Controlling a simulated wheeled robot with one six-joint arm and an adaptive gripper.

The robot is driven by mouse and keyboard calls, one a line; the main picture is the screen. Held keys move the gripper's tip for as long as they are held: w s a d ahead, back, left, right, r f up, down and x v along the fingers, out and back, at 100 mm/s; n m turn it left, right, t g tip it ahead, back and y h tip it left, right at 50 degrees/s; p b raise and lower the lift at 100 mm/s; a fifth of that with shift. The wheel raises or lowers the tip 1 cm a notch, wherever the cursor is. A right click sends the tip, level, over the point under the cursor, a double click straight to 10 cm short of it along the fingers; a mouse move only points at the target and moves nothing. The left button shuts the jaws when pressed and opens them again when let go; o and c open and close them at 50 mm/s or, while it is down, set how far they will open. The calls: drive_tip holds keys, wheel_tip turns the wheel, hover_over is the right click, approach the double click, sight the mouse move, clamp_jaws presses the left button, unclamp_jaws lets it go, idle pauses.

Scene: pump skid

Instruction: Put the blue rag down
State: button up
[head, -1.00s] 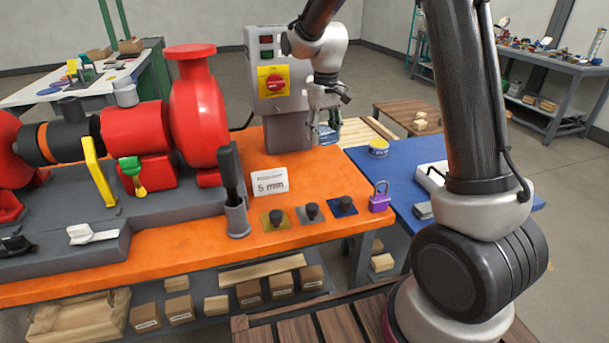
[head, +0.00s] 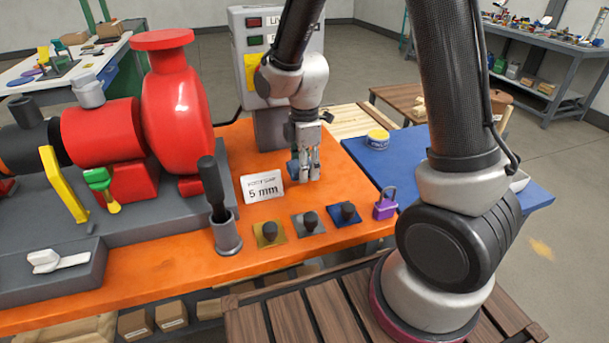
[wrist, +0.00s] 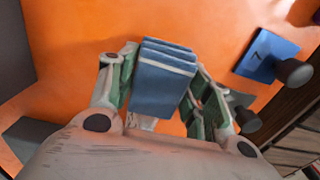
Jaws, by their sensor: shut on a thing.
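The blue rag (wrist: 163,82) is a folded, layered block between the green-lined fingers of my gripper (wrist: 158,85) in the wrist view. My gripper is shut on it. In the head view my gripper (head: 306,172) points down over the orange bench top (head: 345,168), to the right of the 5 mm card. Only a small blue part of the rag (head: 292,169) shows there, at the fingers' left side. The rag is close to the bench top; I cannot tell whether it touches.
The 5 mm card (head: 262,187) stands just left of my gripper. Knobs on yellow, grey and blue plates (head: 345,213) and a purple padlock (head: 385,204) line the front edge. The red pump (head: 178,110) stands left. A blue surface (head: 410,160) lies right.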

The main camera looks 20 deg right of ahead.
sight(305, 184)
wheel_tip(305, 184, down, 3)
drive_tip(key=shift+f, duration=0.15)
drive_tip(key=shift+f, duration=0.2)
drive_tip(key=shift+s+f, duration=0.15)
drive_tip(key=o, duration=1.3)
drive_tip(key=shift+f, duration=0.1)
drive_tip(key=shift+c, duration=0.2)
